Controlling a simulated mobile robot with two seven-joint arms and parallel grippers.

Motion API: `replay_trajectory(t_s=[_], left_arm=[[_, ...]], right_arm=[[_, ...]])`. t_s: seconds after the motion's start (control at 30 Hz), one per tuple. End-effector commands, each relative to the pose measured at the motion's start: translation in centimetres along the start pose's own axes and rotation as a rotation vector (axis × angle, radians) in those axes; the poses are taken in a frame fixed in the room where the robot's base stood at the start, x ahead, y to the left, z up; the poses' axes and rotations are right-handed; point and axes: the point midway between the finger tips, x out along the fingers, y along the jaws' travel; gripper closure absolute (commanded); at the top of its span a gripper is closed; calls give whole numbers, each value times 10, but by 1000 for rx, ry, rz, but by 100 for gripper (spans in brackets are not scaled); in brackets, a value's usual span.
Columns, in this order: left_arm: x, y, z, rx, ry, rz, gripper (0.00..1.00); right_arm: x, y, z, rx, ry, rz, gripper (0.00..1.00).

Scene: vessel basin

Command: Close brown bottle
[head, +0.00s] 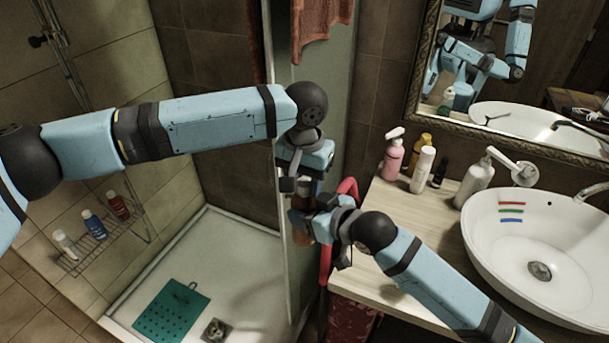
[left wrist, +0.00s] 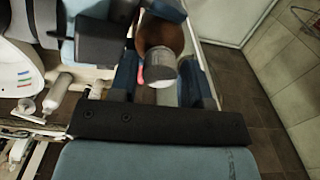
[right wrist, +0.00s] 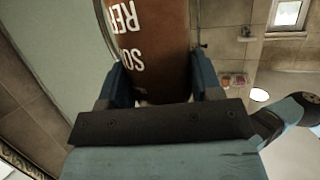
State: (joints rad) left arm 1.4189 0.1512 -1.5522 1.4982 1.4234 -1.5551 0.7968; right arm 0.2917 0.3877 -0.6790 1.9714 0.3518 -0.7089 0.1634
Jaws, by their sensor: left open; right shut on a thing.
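The brown bottle (head: 303,236) is held off the floor beside the counter, in front of the glass panel. My right gripper (head: 308,216) is shut on its body. In the right wrist view the bottle (right wrist: 150,40) shows white lettering between the fingers. My left gripper (head: 300,182) is above the bottle's top, pointing down. In the left wrist view a silver-grey cap with a pale top (left wrist: 163,72) is at the end of the bottle (left wrist: 157,35). The open left fingers stand either side of the cap, with gaps. Whether the cap is fully seated cannot be told.
The wooden counter (head: 415,225) at right carries a pink bottle (head: 393,158), a white bottle (head: 423,170), a pump dispenser (head: 477,183) and the basin (head: 510,235). A red rail (head: 325,265) is close to the right gripper. A shower rack (head: 105,238) stands at left.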

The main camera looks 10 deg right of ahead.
Motion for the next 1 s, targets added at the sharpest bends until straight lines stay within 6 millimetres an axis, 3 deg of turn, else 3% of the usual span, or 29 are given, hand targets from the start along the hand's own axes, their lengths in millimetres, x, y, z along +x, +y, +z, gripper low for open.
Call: replay_trajectory(t_s=[0.07, 0.23, 0.43, 0.57, 1.0], left_arm=[[0, 0, 0, 0, 0, 0, 56], [0, 0, 0, 0, 0, 0, 95], [0, 0, 0, 13, 0, 1, 95], [1, 0, 0, 145, -2, 2, 96], [1, 0, 0, 1090, -1, 1, 96]], right_arm=[[0, 0, 0, 0, 1, 0, 100], [0, 0, 0, 0, 1, 0, 100], [0, 0, 0, 0, 1, 0, 100], [0, 0, 0, 0, 1, 0, 100], [0, 0, 0, 0, 1, 0, 100]])
